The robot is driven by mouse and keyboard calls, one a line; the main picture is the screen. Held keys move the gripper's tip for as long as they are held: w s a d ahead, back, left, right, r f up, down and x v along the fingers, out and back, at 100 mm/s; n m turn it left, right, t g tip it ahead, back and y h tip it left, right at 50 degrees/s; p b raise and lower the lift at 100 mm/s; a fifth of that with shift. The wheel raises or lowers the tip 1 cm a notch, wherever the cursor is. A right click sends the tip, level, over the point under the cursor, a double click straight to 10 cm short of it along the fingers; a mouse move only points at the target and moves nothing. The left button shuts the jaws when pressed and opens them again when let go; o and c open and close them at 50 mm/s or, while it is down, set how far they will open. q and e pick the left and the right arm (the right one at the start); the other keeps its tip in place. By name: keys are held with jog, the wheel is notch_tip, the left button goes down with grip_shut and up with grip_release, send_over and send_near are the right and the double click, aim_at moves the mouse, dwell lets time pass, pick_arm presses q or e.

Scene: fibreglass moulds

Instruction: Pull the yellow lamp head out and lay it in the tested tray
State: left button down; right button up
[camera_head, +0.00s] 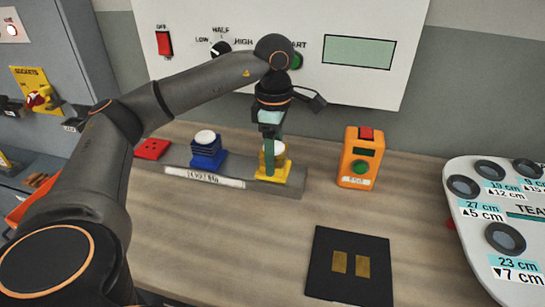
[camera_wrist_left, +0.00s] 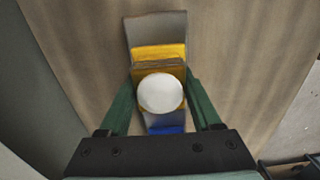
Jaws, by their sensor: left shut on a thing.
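The yellow lamp head (camera_head: 267,170) with a white round top sits at the right end of a grey rail (camera_head: 292,185) on the bench. My left gripper (camera_head: 271,146) points down from above and is shut on it. In the left wrist view the green fingers lie on both sides of the white top, with yellow parts of the lamp head (camera_wrist_left: 158,52) beyond it. The lamp head looks upright and still at the rail. Its underside is hidden. I cannot make out a tray marked as tested. My right gripper is not in view.
A blue lamp head (camera_head: 208,155) stands on the rail left of the yellow one. A red block (camera_head: 152,149) is at the rail's left. An orange box (camera_head: 360,158) and a black mat (camera_head: 349,288) lie right. A white holed board (camera_head: 490,225) is far right.

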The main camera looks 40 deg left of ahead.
pick_arm(q)
jog(key=shift+r, duration=0.1)
jog(key=shift+r, duration=0.1)
jog(key=shift+r+p, duration=2.7)
jog(key=shift+r, duration=0.15)
